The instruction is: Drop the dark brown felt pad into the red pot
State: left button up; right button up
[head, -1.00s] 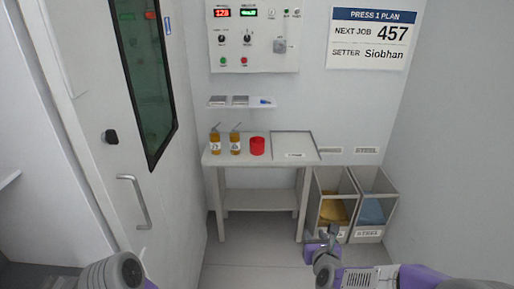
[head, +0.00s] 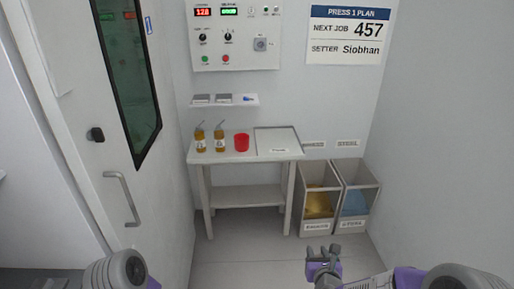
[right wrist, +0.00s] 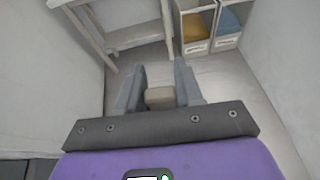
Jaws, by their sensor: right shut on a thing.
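The red pot (head: 241,142) stands upright on the small table, right of two amber bottles. My right gripper (head: 323,252) is low in the head view, in front of the bins and well apart from the pot. In the right wrist view my right gripper (right wrist: 158,88) is shut on a small brownish block, the felt pad (right wrist: 160,97), held between its fingers. The pad is not clear in the head view. The inside of the pot is too small to tell. Only part of my left arm shows at the lower left; its gripper is out of view.
The table (head: 224,157) bears two amber bottles (head: 200,140) and a flat tray (head: 276,139). Two bins (head: 318,226) with yellow and blue contents stand right of it. A shelf (head: 225,101) and control panel (head: 234,35) are above. The floor in front is clear.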

aim_at(243, 149)
jog(key=z, duration=0.4)
jog(key=k, duration=0.45)
jog(key=u, duration=0.15)
jog(key=i, duration=1.55)
jog(key=u, duration=0.55)
jog(key=i, duration=1.75)
jog(key=z, duration=0.15)
